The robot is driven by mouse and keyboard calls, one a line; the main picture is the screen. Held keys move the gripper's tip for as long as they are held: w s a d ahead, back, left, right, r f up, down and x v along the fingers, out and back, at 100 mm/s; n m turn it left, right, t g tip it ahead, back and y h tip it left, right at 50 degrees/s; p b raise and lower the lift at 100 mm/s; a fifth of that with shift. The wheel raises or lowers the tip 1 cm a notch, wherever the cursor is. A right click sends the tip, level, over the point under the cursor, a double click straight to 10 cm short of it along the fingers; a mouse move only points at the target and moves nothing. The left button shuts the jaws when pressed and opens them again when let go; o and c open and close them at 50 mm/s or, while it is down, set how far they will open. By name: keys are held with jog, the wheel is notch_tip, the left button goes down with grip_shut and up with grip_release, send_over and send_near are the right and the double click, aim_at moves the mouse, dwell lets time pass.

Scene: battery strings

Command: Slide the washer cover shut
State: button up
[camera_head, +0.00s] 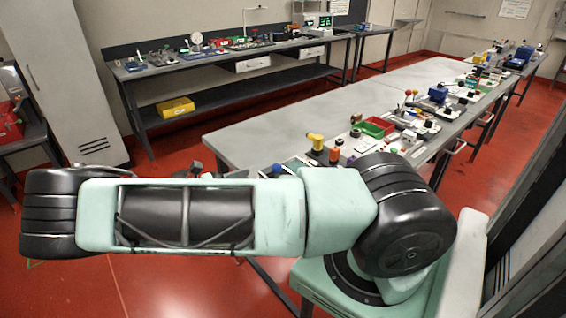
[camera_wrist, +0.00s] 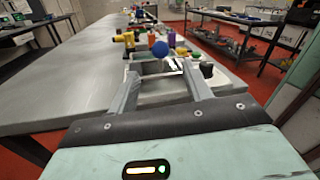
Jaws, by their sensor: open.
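My gripper (camera_wrist: 160,72) is open in the wrist view, its two grey fingers spread apart over the near end of the workbench. A pale tray-like fixture (camera_wrist: 163,86) shows between and beyond the fingers. A blue round knob (camera_wrist: 159,48) stands just past the fingertips, and a black knob (camera_wrist: 207,69) is beside the right finger. I cannot tell which part is the washer cover, or whether it is open. In the head view my arm hides much of the near bench end; a light-rimmed tray (camera_head: 291,164) shows partly above it.
The long grey workbench (camera_head: 262,127) has free room on its left side. Along its right side are a yellow part (camera_head: 316,140), a green-and-red bin (camera_head: 374,127) and several small fixtures. A back bench (camera_head: 215,58) and a yellow bin (camera_head: 175,107) stand farther off.

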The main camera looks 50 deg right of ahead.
aim_at(279, 167)
jog(key=p+x, duration=0.3)
jog(key=x, duration=0.8)
jog(key=shift+r+p, duration=0.1)
jog(key=shift+p, duration=0.25)
jog(key=shift+s+d, duration=0.3)
jog(key=shift+d, duration=0.35)
